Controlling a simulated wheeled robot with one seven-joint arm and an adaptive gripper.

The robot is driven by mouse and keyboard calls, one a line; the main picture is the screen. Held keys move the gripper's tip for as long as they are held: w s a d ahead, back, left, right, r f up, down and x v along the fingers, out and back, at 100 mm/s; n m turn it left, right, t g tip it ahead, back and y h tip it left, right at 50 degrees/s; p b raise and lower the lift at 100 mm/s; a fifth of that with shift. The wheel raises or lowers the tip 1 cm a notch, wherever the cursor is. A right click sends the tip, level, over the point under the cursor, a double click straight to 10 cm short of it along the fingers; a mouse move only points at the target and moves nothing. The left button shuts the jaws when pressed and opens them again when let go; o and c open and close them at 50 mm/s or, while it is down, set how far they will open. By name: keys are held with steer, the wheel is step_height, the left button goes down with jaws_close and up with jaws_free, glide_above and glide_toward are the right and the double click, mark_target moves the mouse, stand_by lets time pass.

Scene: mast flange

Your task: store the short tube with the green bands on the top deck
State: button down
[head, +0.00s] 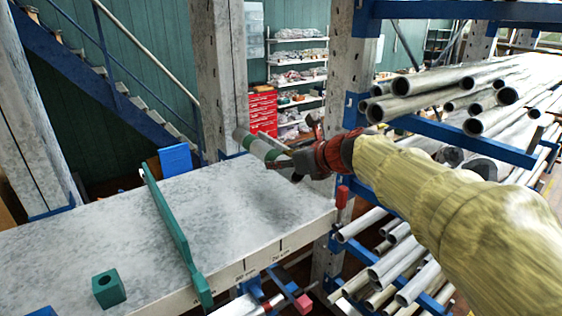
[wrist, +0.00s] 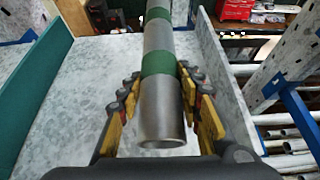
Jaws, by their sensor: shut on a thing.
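The short grey tube with green bands (head: 262,148) is held in my gripper (head: 290,165), up off the grey bench top, near the bench's back right part. In the wrist view the tube (wrist: 160,105) runs away from me between the yellow-padded fingers of my gripper (wrist: 158,95). One green band lies between the fingertips and others are farther along. The near open end faces me. The top deck of the rack cannot be told for sure; upper rack levels at right carry several plain grey tubes (head: 440,82).
A green rail (head: 172,230) crosses the bench top (head: 95,235), and a small green block (head: 108,288) sits at front left. A grey post (head: 218,75) stands behind the bench. Blue rack beams (head: 465,10) and lower tubes are at right. The bench between rail and rack is clear.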

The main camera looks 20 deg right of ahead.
mark_target(283, 202)
steer(key=shift+f+b, duration=3.6)
steer(key=shift+f, duration=1.05)
steer(key=c, duration=1.2)
jaws_free()
steer(key=shift+o, duration=0.2)
steer(key=shift+f, duration=0.1)
steer(key=v, duration=1.2)
